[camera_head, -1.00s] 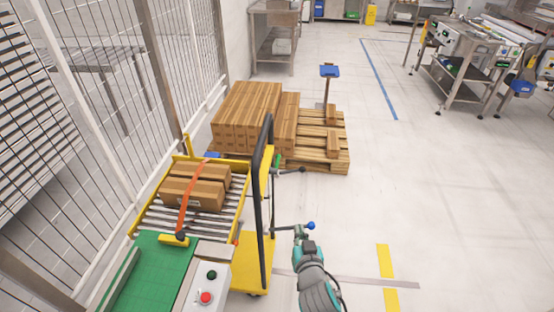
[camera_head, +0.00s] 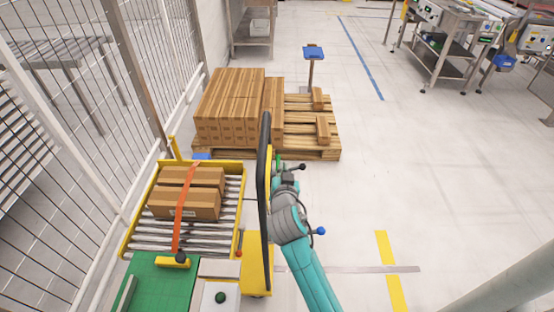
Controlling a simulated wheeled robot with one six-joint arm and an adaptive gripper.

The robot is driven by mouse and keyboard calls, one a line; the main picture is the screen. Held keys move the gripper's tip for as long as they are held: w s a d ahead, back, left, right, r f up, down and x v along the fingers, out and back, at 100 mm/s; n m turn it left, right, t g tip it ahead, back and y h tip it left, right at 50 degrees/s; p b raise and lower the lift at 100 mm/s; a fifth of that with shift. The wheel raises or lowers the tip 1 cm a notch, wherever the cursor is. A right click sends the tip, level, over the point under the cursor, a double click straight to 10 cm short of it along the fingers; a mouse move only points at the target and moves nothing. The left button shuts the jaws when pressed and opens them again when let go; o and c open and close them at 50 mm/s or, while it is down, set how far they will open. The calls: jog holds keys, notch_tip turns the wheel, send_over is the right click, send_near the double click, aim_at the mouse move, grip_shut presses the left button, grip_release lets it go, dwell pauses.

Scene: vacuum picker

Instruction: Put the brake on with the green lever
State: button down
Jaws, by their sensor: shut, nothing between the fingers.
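A blue knob (camera_head: 320,231) shows beside my arm, and a red knob (camera_head: 238,254) stands on the cart's near side. A pallet (camera_head: 318,153) with brown boxes lies beyond.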

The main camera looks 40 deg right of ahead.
send_over(279, 161)
jog(key=s, duration=0.2)
notch_tip(279, 161, down, 2)
jog(key=f, duration=0.1)
jog(key=a+f, duration=0.1)
jog(key=f, duration=0.1)
jog(key=shift+w+a+f, duration=0.1)
jog(key=shift+f, duration=0.6)
